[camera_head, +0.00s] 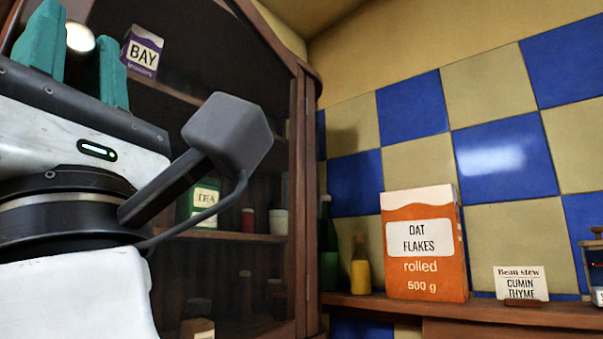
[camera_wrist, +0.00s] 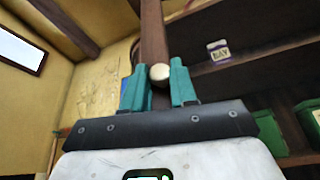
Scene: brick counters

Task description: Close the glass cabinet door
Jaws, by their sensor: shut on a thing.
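The brown wooden cabinet (camera_head: 298,205) with dark shelves fills the middle left of the head view. A pale round knob (camera_head: 80,38) shows between the teal fingers of my gripper (camera_head: 77,48). In the wrist view the knob (camera_wrist: 160,71) sits at the lower end of the visible part of a brown door stile (camera_wrist: 152,35), between the fingertips (camera_wrist: 159,82). My gripper is shut on this knob. Shelves show to the right of the stile and yellow wall to its left. My arm hides much of the door in the head view, and I cannot tell how far it stands open.
A BAY box (camera_head: 142,52) and a green tea tin (camera_head: 202,203) stand on the cabinet shelves. Right of the cabinet, a counter (camera_head: 375,303) holds an oat flakes box (camera_head: 424,244), a yellow bottle (camera_head: 360,268) and a recipe card (camera_head: 521,283) against the tiled wall.

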